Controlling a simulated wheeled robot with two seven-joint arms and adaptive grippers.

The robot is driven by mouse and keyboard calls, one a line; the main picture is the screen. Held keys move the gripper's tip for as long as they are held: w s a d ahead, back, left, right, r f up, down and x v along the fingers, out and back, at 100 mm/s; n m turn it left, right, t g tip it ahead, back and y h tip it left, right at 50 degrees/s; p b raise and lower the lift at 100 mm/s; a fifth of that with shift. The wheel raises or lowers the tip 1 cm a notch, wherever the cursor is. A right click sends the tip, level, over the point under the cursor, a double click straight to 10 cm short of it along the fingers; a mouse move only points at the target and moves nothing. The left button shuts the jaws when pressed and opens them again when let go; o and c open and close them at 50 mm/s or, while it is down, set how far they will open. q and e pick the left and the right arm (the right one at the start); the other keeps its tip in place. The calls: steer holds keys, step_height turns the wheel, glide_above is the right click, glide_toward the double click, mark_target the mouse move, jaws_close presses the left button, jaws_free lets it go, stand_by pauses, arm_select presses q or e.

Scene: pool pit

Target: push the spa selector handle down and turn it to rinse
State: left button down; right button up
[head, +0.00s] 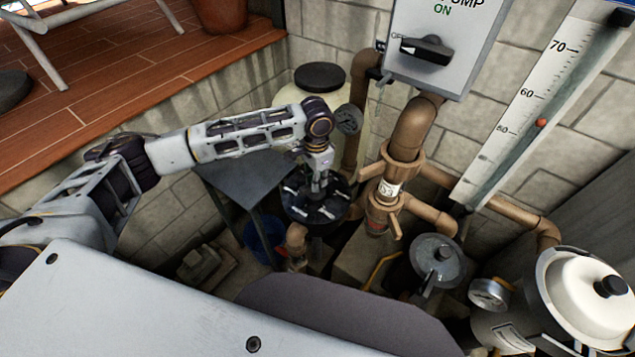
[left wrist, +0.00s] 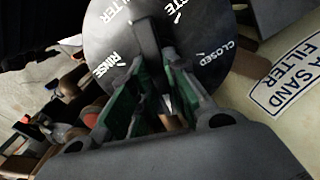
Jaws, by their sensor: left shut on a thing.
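The spa selector is a round black dial (head: 300,213) with pale labels, low in the pit in the head view. In the left wrist view the dial (left wrist: 205,30) shows FILTER, RINSE, CLOSED and a label ending in TE. My left gripper (head: 319,186) reaches down onto the dial from above. In the left wrist view its green-lined fingers are shut on the dark handle (left wrist: 146,38). The handle's visible end points up between FILTER and the label ending in TE. Whether the handle is pressed down cannot be told. My right gripper is not in view.
A pale sand filter tank (left wrist: 285,75) stands close beside the dial. Brown pipes (head: 409,135) rise just right of my left gripper. A pump switch box (head: 440,60) and a scale board (head: 520,105) are on the wall. A white-lidded canister (head: 590,295) stands at right.

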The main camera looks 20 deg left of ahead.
arm_select(q)
steer(key=shift+s+m+p, duration=0.1)
steer(key=shift+m+p, duration=0.25)
steer(key=shift+m, duration=0.05)
steer(key=shift+m+p, duration=0.7)
steer(key=shift+m, duration=0.2)
steer(key=shift+m+p, duration=1)
steer(key=shift+m, duration=0.6)
steer(key=shift+m+p, duration=0.45)
steer(key=shift+m, duration=0.55)
steer(key=shift+f, duration=0.1)
steer(key=c, duration=1.3)
jaws_free()
